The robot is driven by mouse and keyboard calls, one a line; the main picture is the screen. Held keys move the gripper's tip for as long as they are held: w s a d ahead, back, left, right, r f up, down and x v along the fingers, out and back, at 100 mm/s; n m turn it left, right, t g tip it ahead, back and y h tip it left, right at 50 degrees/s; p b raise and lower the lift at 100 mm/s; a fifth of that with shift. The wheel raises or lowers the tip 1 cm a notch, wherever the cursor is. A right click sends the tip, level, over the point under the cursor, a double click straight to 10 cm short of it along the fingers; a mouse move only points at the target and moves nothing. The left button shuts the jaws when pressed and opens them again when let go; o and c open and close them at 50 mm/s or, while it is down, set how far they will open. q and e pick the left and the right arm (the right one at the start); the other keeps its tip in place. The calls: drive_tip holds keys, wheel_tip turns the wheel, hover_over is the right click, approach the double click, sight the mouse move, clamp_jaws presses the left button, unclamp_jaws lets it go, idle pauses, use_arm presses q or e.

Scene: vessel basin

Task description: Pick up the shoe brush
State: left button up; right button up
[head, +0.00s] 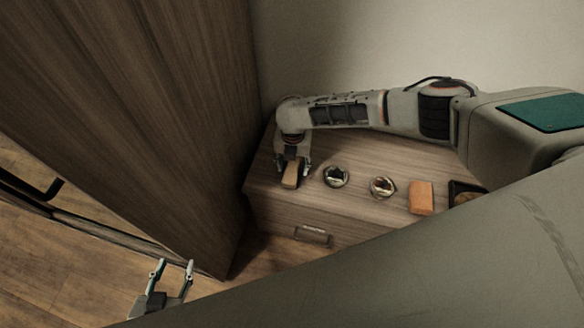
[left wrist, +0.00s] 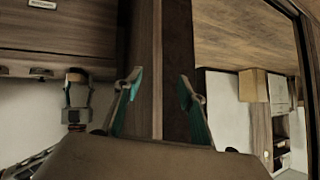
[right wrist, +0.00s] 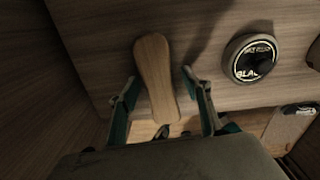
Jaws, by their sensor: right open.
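The shoe brush (head: 291,175) has a brown wooden body and lies at the left end of the wooden cabinet top. In the right wrist view the brush (right wrist: 155,78) is long and rounded, its near end between my open fingers. My right gripper (head: 292,168) is open around it; the right wrist view shows gaps between the fingers (right wrist: 160,105) and the brush sides. Bristles are not clearly seen. My left gripper (head: 174,274) is open and empty, low at the left, away from the cabinet, above the floor; its spread fingers (left wrist: 160,90) show in the left wrist view.
Two round tins, one (head: 336,176) and another (head: 383,187), stand right of the brush. An orange-brown block (head: 421,198) and a dark tray (head: 466,188) are further right. A tall wooden panel (head: 150,100) rises close on the left. A drawer handle (head: 312,235) is on the cabinet front.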

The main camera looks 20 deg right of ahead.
sight(292, 164)
use_arm(q)
drive_tip(key=shift+s+f, duration=0.15)
use_arm(e)
drive_tip(key=shift+r, duration=0.1)
drive_tip(key=c, duration=1.3)
drive_tip(key=r+p, duration=0.1)
drive_tip(key=r, duration=0.3)
drive_tip(key=r+p, duration=0.2)
drive_tip(key=r, duration=0.3)
drive_tip(key=shift+w+r, duration=0.2)
drive_tip(key=shift+r, duration=0.05)
use_arm(q)
drive_tip(key=r+p, duration=0.1)
drive_tip(key=r, duration=0.1)
drive_tip(key=d+r+p, duration=0.1)
drive_tip(key=shift+s+d+r, duration=0.1)
drive_tip(key=shift+s+r, duration=0.05)
drive_tip(key=shift+r, duration=0.25)
drive_tip(key=shift+s+p, duration=0.1)
drive_tip(key=shift+p, duration=0.2)
use_arm(e)
wheel_tip(292, 164, up, 11)
drive_tip(key=shift+s+f, duration=0.15)
drive_tip(key=shift+f, duration=0.05)
use_arm(q)
drive_tip(key=shift+w+r, duration=0.15)
drive_tip(key=shift+w, duration=0.05)
use_arm(e)
drive_tip(key=shift+o, duration=1)
